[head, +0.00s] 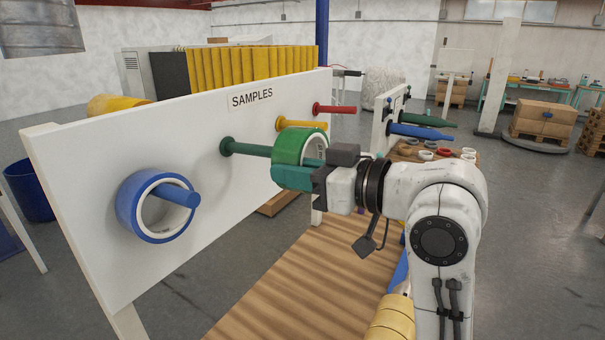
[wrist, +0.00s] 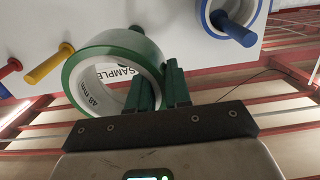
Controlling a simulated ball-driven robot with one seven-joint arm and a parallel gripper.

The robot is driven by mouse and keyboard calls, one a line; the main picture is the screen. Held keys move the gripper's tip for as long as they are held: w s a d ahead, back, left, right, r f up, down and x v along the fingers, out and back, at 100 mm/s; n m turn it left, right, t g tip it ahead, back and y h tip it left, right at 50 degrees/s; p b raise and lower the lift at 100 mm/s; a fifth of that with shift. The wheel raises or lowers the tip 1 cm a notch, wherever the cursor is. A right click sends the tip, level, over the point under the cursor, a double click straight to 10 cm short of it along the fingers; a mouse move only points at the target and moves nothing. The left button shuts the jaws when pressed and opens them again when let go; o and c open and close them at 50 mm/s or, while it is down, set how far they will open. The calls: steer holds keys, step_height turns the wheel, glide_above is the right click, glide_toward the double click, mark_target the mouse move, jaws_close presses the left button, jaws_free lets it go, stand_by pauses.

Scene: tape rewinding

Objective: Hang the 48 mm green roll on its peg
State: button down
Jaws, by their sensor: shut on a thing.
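The green roll (head: 289,145), a ring with a white core, is held near the front part of the green peg (head: 245,149) on the white board. In the wrist view the roll (wrist: 97,58) shows "48 mm" on its core. My gripper (head: 300,178) is shut on the roll's wall; in the wrist view its fingers (wrist: 160,88) stand one inside the ring and one outside. The roll hides the peg's outer part in the head view, so I cannot tell whether it is around the peg or just before its tip. The peg's base (wrist: 136,29) shows past the roll's rim.
A blue roll (head: 129,213) hangs on the blue peg (head: 177,195) at left. A yellow peg (head: 300,124) and a red peg (head: 335,109) stand out bare behind. The SAMPLES board (head: 90,250) is close; a wooden table (head: 290,290) lies below.

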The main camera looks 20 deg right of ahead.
steer(key=r+x, duration=0.1)
steer(key=x, duration=0.8)
steer(key=shift+f, duration=0.4)
steer(key=shift+a, duration=0.1)
steer(key=shift+f, duration=0.1)
steer(key=shift+w+d+f+b, duration=0.15)
steer(key=shift+f+b, duration=0.35)
steer(key=shift+f, duration=0.15)
steer(key=shift+w+d+f+b, duration=0.1)
steer(key=shift+d+f+b, duration=0.05)
steer(key=shift+f+b, duration=0.45)
steer(key=c, duration=1)
jaws_free()
steer(key=b+v, duration=0.1)
steer(key=v, duration=1)
steer(key=shift+b, duration=0.35)
steer(key=shift+w, duration=0.1)
